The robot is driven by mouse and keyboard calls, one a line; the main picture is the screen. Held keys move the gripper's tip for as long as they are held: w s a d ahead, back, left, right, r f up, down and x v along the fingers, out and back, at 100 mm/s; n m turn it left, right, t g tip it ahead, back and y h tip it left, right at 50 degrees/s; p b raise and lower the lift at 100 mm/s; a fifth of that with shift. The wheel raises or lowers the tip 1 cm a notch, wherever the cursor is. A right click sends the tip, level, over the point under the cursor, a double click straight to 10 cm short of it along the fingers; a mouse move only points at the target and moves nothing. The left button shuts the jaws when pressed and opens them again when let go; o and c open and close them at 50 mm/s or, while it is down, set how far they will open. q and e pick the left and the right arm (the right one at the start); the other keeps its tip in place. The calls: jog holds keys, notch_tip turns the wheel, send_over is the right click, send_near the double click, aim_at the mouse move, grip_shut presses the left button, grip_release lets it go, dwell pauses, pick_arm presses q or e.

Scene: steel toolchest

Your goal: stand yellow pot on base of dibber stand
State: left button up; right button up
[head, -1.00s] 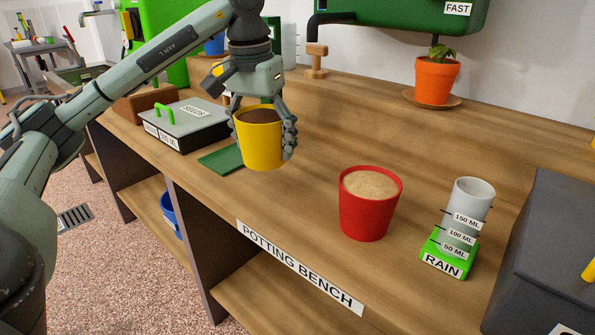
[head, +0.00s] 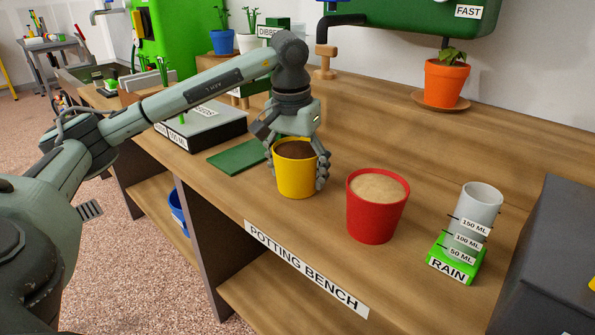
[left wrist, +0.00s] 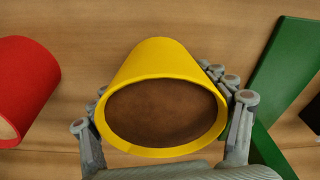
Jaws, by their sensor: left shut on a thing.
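The yellow pot (head: 294,178), filled with dark soil, is upright in my left gripper (head: 297,165), whose fingers close around its sides. The pot and soil fill the middle of the left wrist view (left wrist: 160,62), between the fingertips (left wrist: 163,112). I cannot tell whether its bottom touches the bench. A flat green plate (head: 238,157), apparently the dibber stand's base, lies left of the pot, apart from it; it shows at right in the left wrist view (left wrist: 288,75). A partly hidden "DIBBE…" label (head: 272,31) is behind my arm. My right gripper is not in view.
A red pot (head: 374,216) stands close to the right of the yellow pot on the potting bench (head: 440,140). Right of it is a rain gauge (head: 463,235). A grey seed box (head: 205,126) is beyond the green plate. A potted plant (head: 444,86) stands behind.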

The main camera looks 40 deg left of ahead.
pick_arm(q)
jog(key=o, duration=1.3)
jog(key=shift+f, duration=0.1)
jog(key=shift+c, duration=0.2)
jog(key=o, duration=0.4)
jog(key=shift+o, duration=0.2)
